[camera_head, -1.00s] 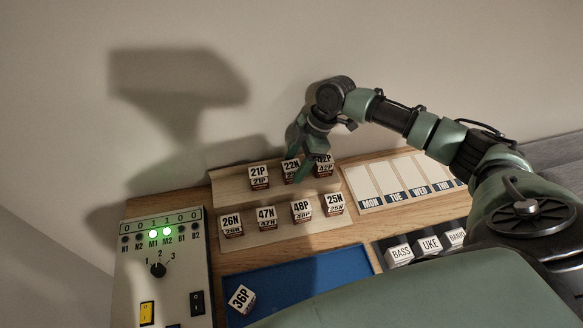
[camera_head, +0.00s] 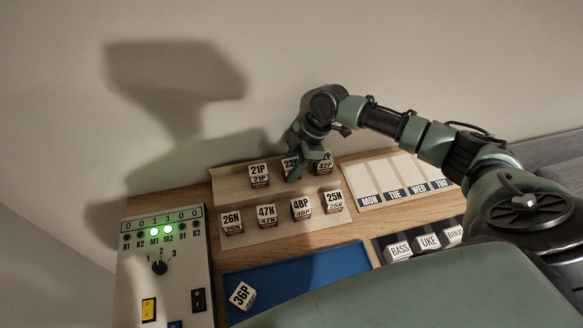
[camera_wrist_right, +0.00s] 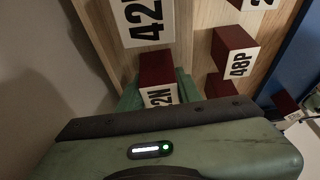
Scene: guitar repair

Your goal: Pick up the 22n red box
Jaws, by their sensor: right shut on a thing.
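The 22N red box (camera_wrist_right: 157,69) is between the green fingers of my right gripper (camera_wrist_right: 158,88) in the right wrist view. Its white label is partly cut off by the gripper body and reads "2N". In the head view my right gripper (camera_head: 304,170) is at the back row of boxes, shut on the 22N box. The gripper covers much of that box there, with part of its white label (camera_head: 289,163) showing. I cannot tell whether the box is raised off the board. My left gripper is not in view.
The 21P box (camera_head: 259,174) stands left of my gripper, and a partly hidden box (camera_head: 324,163) stands close on its right. The 26N (camera_head: 231,223), 47N (camera_head: 267,215), 48P (camera_head: 301,208) and 25N (camera_head: 334,201) boxes form the front row. A blue tray (camera_head: 340,263) lies nearer.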

